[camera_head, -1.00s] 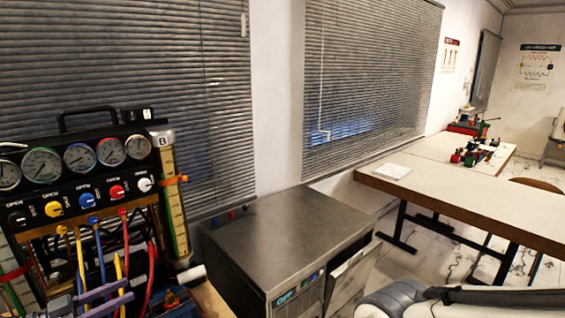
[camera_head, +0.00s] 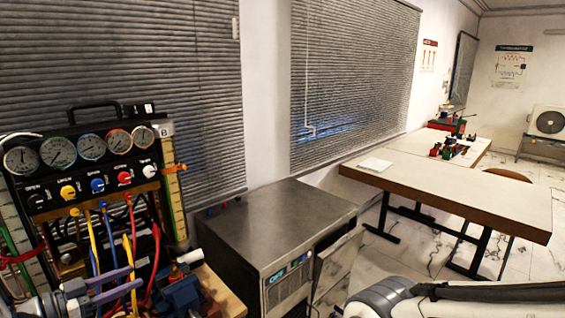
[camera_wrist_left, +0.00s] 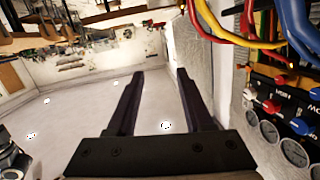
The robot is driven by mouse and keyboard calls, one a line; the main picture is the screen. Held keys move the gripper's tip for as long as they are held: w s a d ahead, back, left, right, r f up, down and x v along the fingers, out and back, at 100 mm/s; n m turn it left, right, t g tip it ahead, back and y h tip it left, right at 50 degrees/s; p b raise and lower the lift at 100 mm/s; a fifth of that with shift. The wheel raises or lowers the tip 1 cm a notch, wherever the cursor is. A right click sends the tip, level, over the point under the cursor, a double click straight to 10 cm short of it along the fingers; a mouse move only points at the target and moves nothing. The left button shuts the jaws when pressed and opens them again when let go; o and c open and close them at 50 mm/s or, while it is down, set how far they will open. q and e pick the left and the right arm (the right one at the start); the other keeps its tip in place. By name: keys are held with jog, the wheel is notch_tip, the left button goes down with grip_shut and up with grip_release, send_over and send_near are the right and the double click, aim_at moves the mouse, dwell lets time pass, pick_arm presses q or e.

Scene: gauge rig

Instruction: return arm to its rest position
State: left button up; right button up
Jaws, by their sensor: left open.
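The two purple-grey fingers of my left gripper (camera_head: 134,277) show at the lower left of the head view, in front of the gauge rig's hoses. In the left wrist view the gripper (camera_wrist_left: 160,74) is open, with nothing between its fingers and pale floor behind them. The gauge rig (camera_head: 95,170) stands at the left with round dials, coloured knobs and hanging hoses. It also shows at the right of the wrist view (camera_wrist_left: 285,95), close beside the fingers. My right arm (camera_head: 400,297) shows at the lower right; its gripper is out of view.
A metal cabinet (camera_head: 275,225) stands right of the rig. A blue device (camera_head: 182,294) sits low beside the hoses. A long table (camera_head: 470,194) with small items stands at the right. Clear floor lies under the gripper in the wrist view.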

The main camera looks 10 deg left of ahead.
pick_arm(q)
jog(key=w+d+f+g+y+b, duration=0.1)
jog(key=w+d+g+y+b, duration=0.15)
jog(key=w+d+y, duration=0.7)
jog(key=d+f+n+g+h+b, duration=0.1)
jog(key=d+f+n+g+b, duration=0.15)
jog(key=d, duration=1.15)
jog(key=s+d+f+g+b, duration=0.1)
jog(key=s+d+g, duration=0.2)
jog(key=s, duration=0.7)
jog(key=s+d+f+m+g+b, duration=0.1)
jog(key=s+d+f+g, duration=0.1)
jog(key=s+d, duration=0.4)
jog(key=s+d+f+m+g+b, duration=0.1)
jog(key=s+d+g+b, duration=0.1)
jog(key=s, duration=1.3)
jog(key=shift+d+f+g, duration=0.25)
jog(key=shift+d+g, duration=0.65)
jog(key=shift+d, duration=0.35)
jog(key=shift+h, duration=0.25)
